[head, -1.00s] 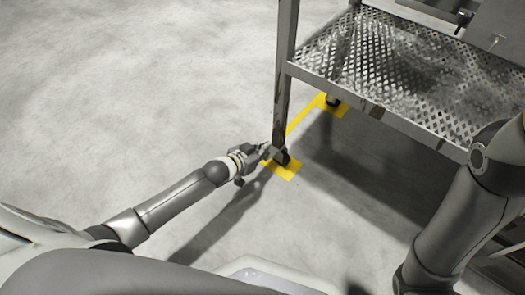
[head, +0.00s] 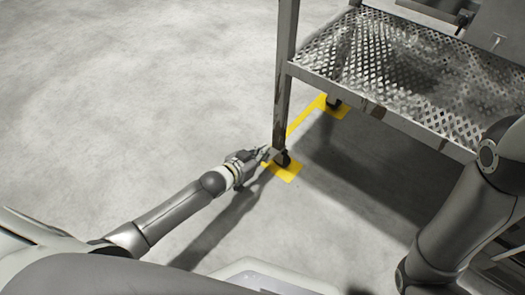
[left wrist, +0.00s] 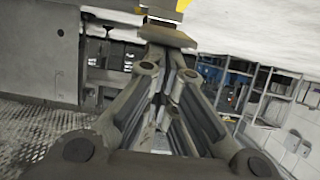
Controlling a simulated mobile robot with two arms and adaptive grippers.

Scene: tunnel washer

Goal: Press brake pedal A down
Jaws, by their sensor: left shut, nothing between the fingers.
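A trolley leg (head: 281,110) ends in a dark caster wheel (head: 283,158) on a yellow floor mark. Brake pedal A cannot be made out clearly; the spot beside this caster is small and partly behind my gripper. My left gripper (head: 263,154) is low near the floor, just left of the caster, and its fingers are shut with nothing between them. In the left wrist view the shut fingers (left wrist: 166,36) point toward the top; I cannot tell whether they touch anything. My right gripper is out of view.
The trolley's perforated metal shelf (head: 400,60) overhangs to the right. A second caster (head: 333,102) stands on yellow marking (head: 305,117) farther back. Grey floor (head: 130,90) to the left is clear. My right arm fills the right edge.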

